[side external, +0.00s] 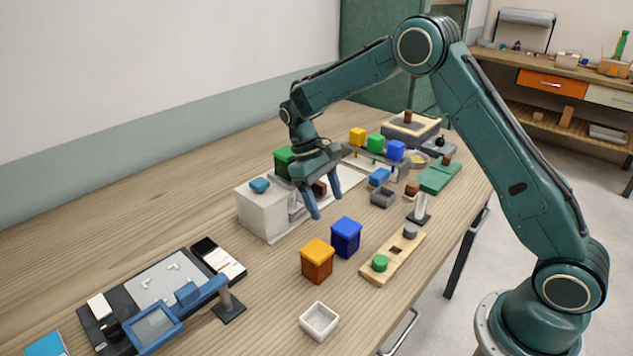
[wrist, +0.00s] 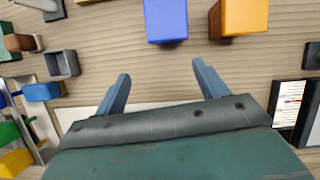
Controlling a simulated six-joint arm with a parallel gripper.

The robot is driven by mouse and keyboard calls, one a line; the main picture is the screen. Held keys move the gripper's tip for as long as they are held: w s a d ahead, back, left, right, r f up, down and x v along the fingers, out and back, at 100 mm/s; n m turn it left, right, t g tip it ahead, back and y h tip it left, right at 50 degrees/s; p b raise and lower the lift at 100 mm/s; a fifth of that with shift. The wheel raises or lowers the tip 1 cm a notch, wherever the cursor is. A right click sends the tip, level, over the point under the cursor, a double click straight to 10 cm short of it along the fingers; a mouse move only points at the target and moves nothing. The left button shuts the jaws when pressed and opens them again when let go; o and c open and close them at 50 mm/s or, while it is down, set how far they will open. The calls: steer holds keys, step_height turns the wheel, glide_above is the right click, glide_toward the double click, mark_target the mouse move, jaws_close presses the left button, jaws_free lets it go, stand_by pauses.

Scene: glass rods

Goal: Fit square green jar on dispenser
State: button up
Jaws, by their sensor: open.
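The square green jar (side external: 283,160) shows in the side view behind my wrist, at the upper back of the pale grey dispenser (side external: 262,213). My wrist hides part of it, so I cannot tell whether it is seated. The dispenser is a box with a teal knob on top; its right part is hidden behind my gripper. My gripper (side external: 326,204) points down with its fingers apart and empty, just right of the dispenser. In the wrist view the open fingers (wrist: 161,70) have only bare wood between them. The green jar is not seen there.
A square orange jar (side external: 317,260) and a square blue jar (side external: 346,237) stand in front of my gripper. A wooden peg board (side external: 393,258) is to their right, a small white tray (side external: 319,321) nearer. Yellow, green and blue blocks stand on a rack (side external: 375,157) behind.

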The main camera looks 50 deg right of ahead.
step_height(320, 180, up, 8)
steer(key=w+a+m+y, duration=0.1)
steer(key=a+m, duration=0.1)
steer(key=m, duration=0.2)
steer(key=shift+f+y, duration=0.25)
steer(key=shift+y, duration=0.05)
stand_by(0.8)
steer(key=shift+d+r+m, duration=0.2)
steer(key=shift+m, duration=0.1)
steer(key=s+d+r+m+t+y, duration=0.3)
steer(key=s+d+r+m, duration=0.3)
steer(key=m, duration=0.8)
steer(key=shift+s+d+r+m+t, duration=0.3)
steer(key=shift+s+d+t, duration=0.4)
steer(key=shift+s+d, duration=0.7)
steer(key=shift+w+d, duration=0.25)
steer(key=shift+w, duration=0.05)
